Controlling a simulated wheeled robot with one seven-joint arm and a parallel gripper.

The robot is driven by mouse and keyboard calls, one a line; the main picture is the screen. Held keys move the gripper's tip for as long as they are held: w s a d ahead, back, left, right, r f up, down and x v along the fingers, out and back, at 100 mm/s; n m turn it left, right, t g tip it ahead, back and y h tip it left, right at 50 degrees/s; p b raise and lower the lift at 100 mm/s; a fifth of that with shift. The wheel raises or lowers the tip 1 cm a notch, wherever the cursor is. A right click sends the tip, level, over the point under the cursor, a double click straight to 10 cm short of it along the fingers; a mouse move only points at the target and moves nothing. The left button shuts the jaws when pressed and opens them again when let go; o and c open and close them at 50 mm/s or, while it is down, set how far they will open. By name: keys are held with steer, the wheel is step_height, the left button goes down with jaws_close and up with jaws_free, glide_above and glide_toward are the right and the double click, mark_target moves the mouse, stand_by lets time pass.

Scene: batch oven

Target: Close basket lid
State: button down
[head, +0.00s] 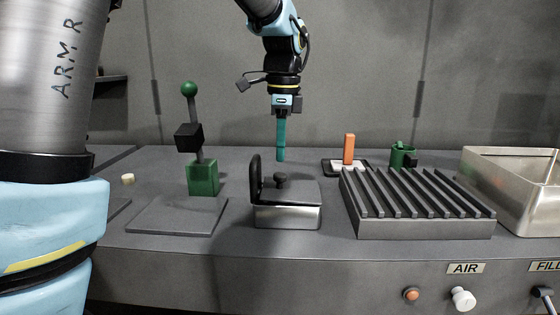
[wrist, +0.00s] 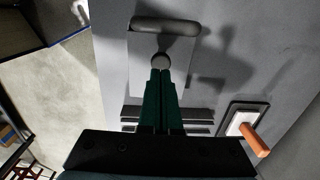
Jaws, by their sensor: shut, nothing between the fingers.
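The basket (head: 288,216) is a small shiny metal box in the middle of the counter. A dark flat lid (head: 303,192) with a black knob (head: 280,180) lies across its top and looks level. A black rounded upright piece (head: 255,180) stands at its left end; I cannot tell whether it is a handle or part of the lid. In the wrist view the knob (wrist: 161,62) shows just beyond my fingertips, with the upright piece (wrist: 166,25) at the top. My gripper (head: 281,158) is shut and empty, pointing down above the lid and apart from it.
A ribbed rack (head: 415,205) stands close right of the basket, with a metal bin (head: 510,165) farther right. An orange block (head: 348,148) and a green cup (head: 402,155) are behind. A green-knobbed lever (head: 189,90) stands left, behind a flat plate (head: 178,216).

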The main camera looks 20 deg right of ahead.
mark_target(280, 175)
steer(key=shift+f, duration=1.7)
